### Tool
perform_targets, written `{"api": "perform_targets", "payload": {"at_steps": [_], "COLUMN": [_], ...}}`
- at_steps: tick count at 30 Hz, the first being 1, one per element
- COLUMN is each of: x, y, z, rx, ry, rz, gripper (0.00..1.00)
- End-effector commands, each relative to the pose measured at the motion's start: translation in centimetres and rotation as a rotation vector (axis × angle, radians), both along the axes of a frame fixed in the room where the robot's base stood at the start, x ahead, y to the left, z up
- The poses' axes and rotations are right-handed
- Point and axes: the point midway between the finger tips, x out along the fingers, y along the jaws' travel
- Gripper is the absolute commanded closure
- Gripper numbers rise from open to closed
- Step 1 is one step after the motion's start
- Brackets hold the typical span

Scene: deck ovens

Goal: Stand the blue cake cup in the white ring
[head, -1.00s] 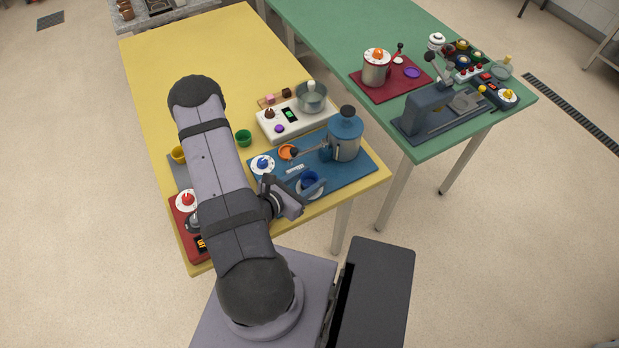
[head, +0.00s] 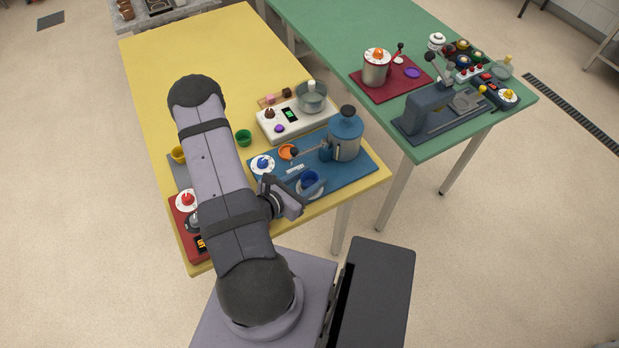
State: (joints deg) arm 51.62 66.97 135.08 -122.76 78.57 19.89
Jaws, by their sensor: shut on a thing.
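The blue cake cup (head: 310,179) is near the front of the blue board, upright as far as I can see. The white ring (head: 313,194) shows around and below the cup's lower part. I cannot tell whether the cup rests in the ring or is held just above it. My gripper (head: 305,183) reaches in from the left and is shut on the blue cup. My gripper and wrist hide part of the ring's left side, and the cup's base is hidden.
A green cup (head: 243,138) and a yellow cup (head: 179,154) stand on the yellow table (head: 200,50). Its far part is clear.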

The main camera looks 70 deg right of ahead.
Motion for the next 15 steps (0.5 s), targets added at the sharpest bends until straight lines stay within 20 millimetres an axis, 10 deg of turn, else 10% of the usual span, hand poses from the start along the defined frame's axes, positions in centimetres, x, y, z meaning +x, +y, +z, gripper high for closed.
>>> {"api": "perform_targets", "payload": {"at_steps": [15], "x": [0.01], "y": [0.00], "z": [-0.89], "rx": [0.000], "ry": [0.000], "rz": [0.000], "gripper": [0.81]}}
